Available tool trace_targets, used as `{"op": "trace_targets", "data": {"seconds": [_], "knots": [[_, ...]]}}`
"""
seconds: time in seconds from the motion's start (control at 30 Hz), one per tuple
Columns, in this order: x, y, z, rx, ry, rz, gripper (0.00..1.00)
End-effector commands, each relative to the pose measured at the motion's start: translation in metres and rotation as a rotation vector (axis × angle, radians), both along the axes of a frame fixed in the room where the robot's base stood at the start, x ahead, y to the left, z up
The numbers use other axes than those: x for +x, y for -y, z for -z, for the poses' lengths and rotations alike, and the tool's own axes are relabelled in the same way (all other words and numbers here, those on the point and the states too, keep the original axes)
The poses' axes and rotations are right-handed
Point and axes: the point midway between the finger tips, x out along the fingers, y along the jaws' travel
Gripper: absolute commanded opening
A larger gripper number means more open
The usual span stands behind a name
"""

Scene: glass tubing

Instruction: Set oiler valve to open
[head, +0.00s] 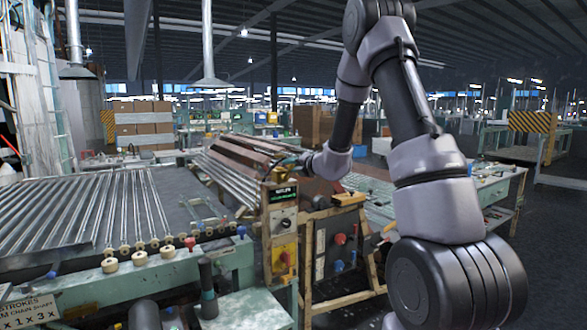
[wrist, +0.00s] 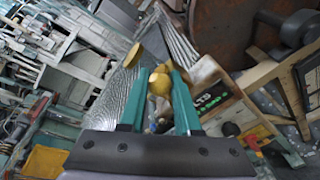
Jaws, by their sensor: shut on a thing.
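In the wrist view, a round brass-yellow knob (wrist: 159,84) sits between the two teal fingers of my gripper (wrist: 158,76), which is shut on it. I take this knob to be part of the oiler valve; its body is mostly hidden behind the fingers, and I cannot tell its setting. In the head view, my gripper (head: 289,161) is small, above the control post; the knob cannot be made out there.
A control post (head: 283,238) with a green-lit label and dials stands below my gripper. A wooden-framed panel (head: 340,245) with red and blue knobs is to its right. Metal rollers (head: 90,210) fill the left bench. My arm covers much of the right side.

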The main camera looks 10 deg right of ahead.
Motion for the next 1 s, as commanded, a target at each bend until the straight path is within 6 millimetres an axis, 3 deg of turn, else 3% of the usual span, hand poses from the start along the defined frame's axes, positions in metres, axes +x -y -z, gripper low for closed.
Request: {"op": "trace_targets", "data": {"seconds": [0.3, 0.83, 0.87, 0.9, 0.93, 1.0], "knots": [[-0.003, -0.0092, 0.0, -0.114, 0.034, -0.007, 0.0], [-0.0038, -0.0107, 0.0013, -0.138, 0.04, -0.008, 0.0], [-0.0038, -0.0108, 0.0014, -0.138, 0.04, -0.008, 0.35], [-0.0039, -0.0106, 0.0014, -0.138, 0.04, -0.008, 0.51], [-0.0037, -0.0103, 0.0012, -0.138, 0.04, -0.008, 0.61], [-0.0035, -0.0096, 0.0008, -0.138, 0.041, -0.006, 0.61]]}}
